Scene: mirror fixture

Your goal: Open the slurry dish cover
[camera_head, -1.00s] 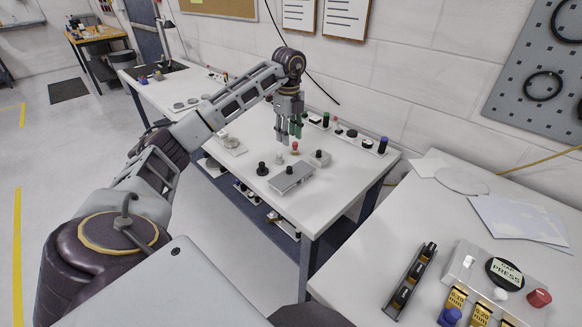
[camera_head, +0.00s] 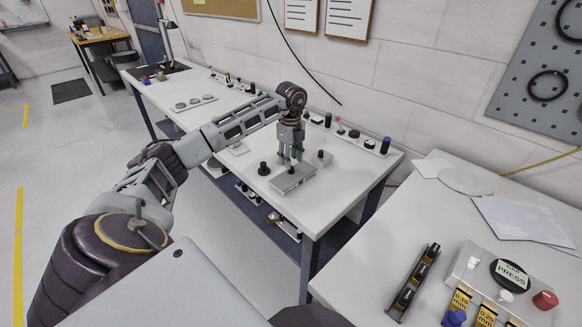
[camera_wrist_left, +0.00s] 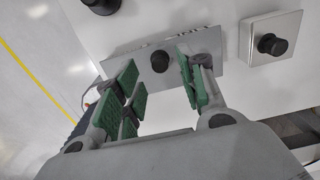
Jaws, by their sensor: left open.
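A flat grey rectangular metal cover (camera_head: 297,182) lies on the white bench below my left gripper (camera_head: 292,158). In the left wrist view the cover (camera_wrist_left: 209,48) has dark lettering, partly hidden, and a round black knob (camera_wrist_left: 160,61) in its middle. My left gripper (camera_wrist_left: 158,77) is open, its green-padded fingers on either side of the knob in that view. I cannot tell whether they touch the cover. In the head view the fingers hide the knob. My right gripper is not in view.
A smaller square box (camera_head: 320,158) with a black knob stands just right of the cover. A separate black knob (camera_head: 263,169) stands to its left. Several bottles and knobs line the bench's back edge. The bench front is clear.

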